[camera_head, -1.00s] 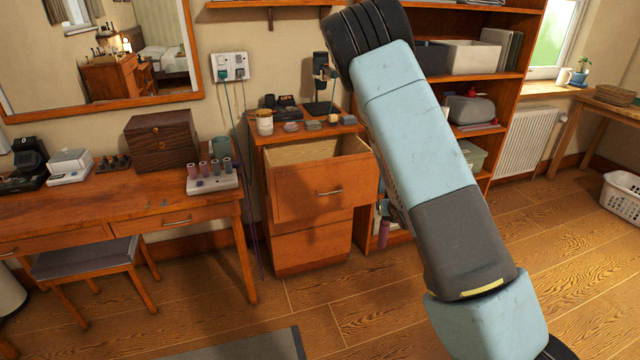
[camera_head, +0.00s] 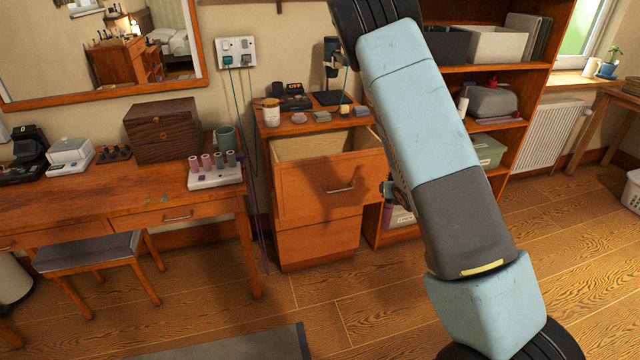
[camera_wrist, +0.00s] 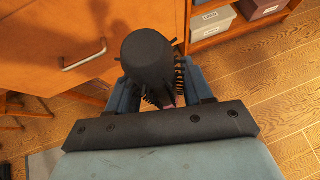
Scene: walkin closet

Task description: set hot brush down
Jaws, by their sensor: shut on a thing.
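In the wrist view my gripper (camera_wrist: 160,92) is shut on the hot brush (camera_wrist: 150,52). Its dark, rounded end faces the camera, and rows of bristles show beside the fingers. The rest of the brush is hidden behind that end. In the head view my own arm covers most of the gripper and the brush. The brush is held in front of the wooden drawer cabinet (camera_head: 318,238), to the right of its handle in the wrist view. The cabinet's top drawer (camera_head: 330,182) stands open.
The cabinet top holds a white jar (camera_head: 271,112), a dark stand (camera_head: 332,72), small grey blocks and a device reading OFF (camera_head: 295,89). The dressing table (camera_head: 120,205) carries a wooden box (camera_head: 163,138) and a curler tray (camera_head: 215,177). A shelf unit (camera_head: 490,130) stands right. Floor in front is open.

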